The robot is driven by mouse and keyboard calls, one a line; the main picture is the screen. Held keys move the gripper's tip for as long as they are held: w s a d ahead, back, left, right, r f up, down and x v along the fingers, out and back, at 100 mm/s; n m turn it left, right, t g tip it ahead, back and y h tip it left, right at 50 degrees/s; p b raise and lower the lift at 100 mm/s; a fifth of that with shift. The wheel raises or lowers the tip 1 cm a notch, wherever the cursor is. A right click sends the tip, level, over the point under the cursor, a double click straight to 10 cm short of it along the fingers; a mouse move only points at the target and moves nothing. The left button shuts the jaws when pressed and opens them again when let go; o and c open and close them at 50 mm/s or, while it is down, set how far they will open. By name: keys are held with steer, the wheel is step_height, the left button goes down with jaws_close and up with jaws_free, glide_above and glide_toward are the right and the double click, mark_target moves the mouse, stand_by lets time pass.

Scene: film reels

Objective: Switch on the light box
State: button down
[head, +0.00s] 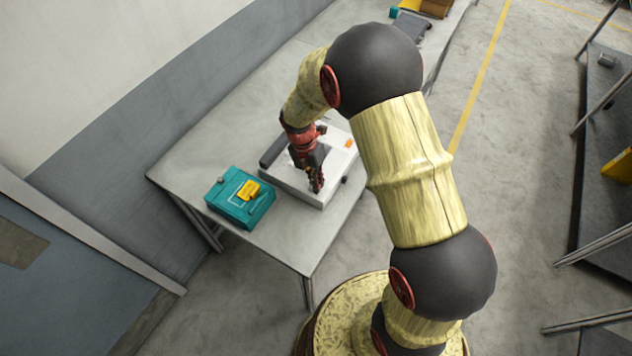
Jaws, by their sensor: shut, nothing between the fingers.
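The light box (308,192) is a flat pale box on the grey table, with an orange patch (349,143) at its right side and a dark bar along its far left edge. My gripper (317,187) is shut and empty, pointing down over the near part of the box. I cannot tell whether its tips touch the surface. My arm and gripper hide part of the box's top. I cannot make out whether the box is lit.
A teal box (240,208) with a yellow piece (248,190) on it sits left of the light box. The table (195,152) has bare room behind them. Other items lie at the table's far end. A dark rack (585,150) stands at the right across open floor.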

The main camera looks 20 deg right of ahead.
steer(key=shift+s, duration=0.1)
steer(key=shift+s+d+f+t+y, duration=0.15)
steer(key=shift+f+t+y, duration=0.15)
steer(key=shift+y, duration=0.1)
steer(key=shift+w+a, duration=0.55)
steer(key=shift+w, duration=0.15)
